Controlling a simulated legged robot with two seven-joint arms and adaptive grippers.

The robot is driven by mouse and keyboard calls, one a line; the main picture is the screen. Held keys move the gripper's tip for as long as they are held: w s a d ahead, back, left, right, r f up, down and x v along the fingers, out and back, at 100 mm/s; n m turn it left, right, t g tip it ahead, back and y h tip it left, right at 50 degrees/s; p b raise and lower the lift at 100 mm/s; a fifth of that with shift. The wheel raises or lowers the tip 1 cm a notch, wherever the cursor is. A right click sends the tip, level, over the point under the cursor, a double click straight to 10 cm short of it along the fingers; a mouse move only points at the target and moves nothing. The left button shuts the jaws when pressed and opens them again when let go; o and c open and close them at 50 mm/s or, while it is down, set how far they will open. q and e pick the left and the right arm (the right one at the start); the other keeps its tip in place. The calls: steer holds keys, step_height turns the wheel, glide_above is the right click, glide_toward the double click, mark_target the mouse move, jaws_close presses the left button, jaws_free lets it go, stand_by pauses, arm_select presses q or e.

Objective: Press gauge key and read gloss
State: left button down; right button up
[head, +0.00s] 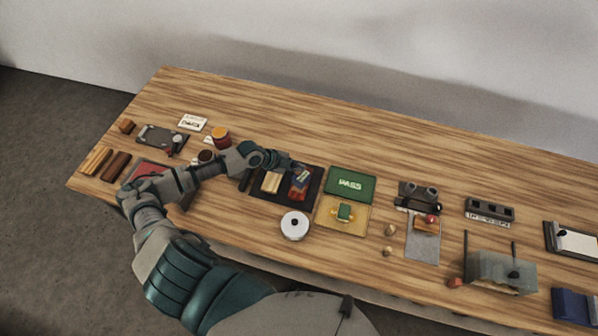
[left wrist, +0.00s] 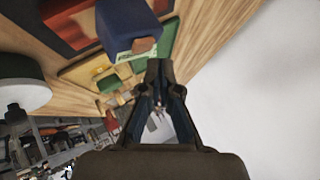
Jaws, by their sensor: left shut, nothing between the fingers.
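I cannot make out a key or a gloss reading. My left gripper (head: 292,165) is shut and empty, just above and beside the block; whether it touches is unclear. Its fingers also show in the left wrist view (left wrist: 158,105). My right gripper is not in view.
A green PASS board (head: 350,183) and a yellow mat (head: 331,222) lie right of the tray. A white round pot (head: 294,226) stands in front. Red and orange jars (head: 221,135) stand behind my left forearm. The table's back strip is clear.

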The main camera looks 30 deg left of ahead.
arm_select(q)
steer(key=shift+a, duration=0.1)
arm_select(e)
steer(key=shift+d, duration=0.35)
arm_select(q)
steer(key=shift+a, duration=0.25)
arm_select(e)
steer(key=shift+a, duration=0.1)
arm_select(q)
steer(key=shift+d+f, duration=0.1)
steer(key=shift+d, duration=0.05)
steer(key=shift+d+f, duration=0.25)
steer(key=shift+d, duration=0.05)
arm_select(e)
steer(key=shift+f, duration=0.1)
arm_select(q)
steer(key=shift+a+f, duration=0.1)
steer(key=shift+a, duration=0.05)
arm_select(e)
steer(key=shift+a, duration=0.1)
